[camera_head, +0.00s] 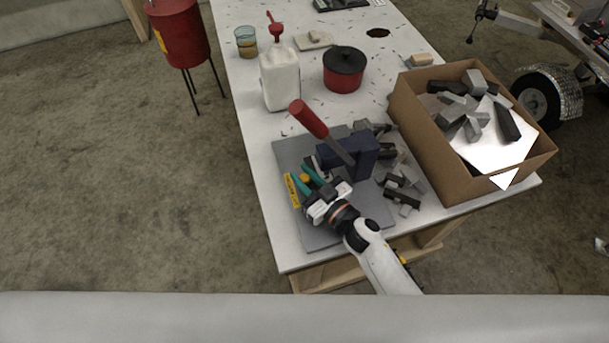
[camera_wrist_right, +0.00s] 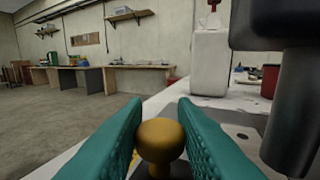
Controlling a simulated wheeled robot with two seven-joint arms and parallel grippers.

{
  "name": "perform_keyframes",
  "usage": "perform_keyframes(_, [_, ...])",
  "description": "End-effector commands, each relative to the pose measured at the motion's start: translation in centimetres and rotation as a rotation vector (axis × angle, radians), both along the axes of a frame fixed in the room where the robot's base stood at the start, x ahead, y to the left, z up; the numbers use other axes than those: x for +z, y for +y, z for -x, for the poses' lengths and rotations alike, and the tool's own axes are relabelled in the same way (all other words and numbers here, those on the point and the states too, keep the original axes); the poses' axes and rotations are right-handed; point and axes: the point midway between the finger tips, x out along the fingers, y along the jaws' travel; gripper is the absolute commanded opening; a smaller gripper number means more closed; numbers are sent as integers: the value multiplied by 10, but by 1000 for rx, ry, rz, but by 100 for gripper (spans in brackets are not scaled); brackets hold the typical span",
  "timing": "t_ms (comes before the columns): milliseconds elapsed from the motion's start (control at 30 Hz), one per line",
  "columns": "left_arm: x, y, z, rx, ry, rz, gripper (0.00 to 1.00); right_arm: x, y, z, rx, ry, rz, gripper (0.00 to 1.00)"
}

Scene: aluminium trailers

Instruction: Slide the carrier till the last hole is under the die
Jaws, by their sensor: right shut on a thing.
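A hand press with a dark blue body (camera_head: 362,160) and a raised red lever handle (camera_head: 308,119) stands on a grey base plate (camera_head: 318,238). A dark cylindrical part of the press (camera_wrist_right: 295,110) fills the right of the wrist view. My right gripper (camera_head: 305,179) is left of the press, its teal fingers shut on a brass knob (camera_wrist_right: 160,138). My left gripper is not in view.
Loose grey and black blocks (camera_head: 402,197) lie right of the press, beside a cardboard box (camera_head: 455,185) of similar pieces. A white jug (camera_head: 281,80) and a red pot (camera_head: 343,82) stand behind. The white table's (camera_head: 262,150) left edge is close to the base plate.

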Motion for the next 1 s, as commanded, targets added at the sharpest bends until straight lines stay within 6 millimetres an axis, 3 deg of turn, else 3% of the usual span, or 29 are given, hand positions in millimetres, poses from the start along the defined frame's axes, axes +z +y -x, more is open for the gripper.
perform_keyframes(133, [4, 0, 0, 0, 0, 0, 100, 1, -2, 6, 1, 2, 1, 0])
perform_keyframes(400, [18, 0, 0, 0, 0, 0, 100, 1, -15, 46, 1, 4, 2, 0])
perform_keyframes(700, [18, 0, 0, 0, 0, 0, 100, 0, -16, 48, 0, 0, 1, 0])
perform_keyframes(733, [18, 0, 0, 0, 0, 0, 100, 0, -16, 48, 0, 0, 1, 26])
perform_keyframes(800, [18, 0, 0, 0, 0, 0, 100, 0, -16, 48, 0, 0, 1, 38])
perform_keyframes(867, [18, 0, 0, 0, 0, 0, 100, 0, -16, 48, 0, 0, 1, 46])
perform_keyframes(1000, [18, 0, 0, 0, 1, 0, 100, 0, -16, 48, 0, 1, 1, 46])
